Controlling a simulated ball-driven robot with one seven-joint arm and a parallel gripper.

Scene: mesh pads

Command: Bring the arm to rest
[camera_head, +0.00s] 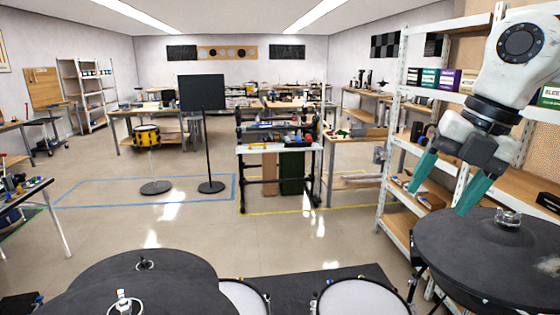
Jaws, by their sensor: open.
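My arm reaches in from the upper right of the head view, white with dark grey joints. My gripper (444,190) hangs from it with two teal fingers spread apart, pointing down and to the left. Nothing shows between the fingers. The gripper is above and a little left of a round black pad (490,260) at the lower right. The right fingertip is close to the pad's far edge in the picture; I cannot tell whether it touches.
Black pads (140,280) fill the lower left, with two white drum heads (357,299) at the bottom middle. A white shelf rack (393,130) with boxes stands behind my gripper. A black stand (207,130) and a workbench (278,150) stand farther back. Open floor (200,235) lies between.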

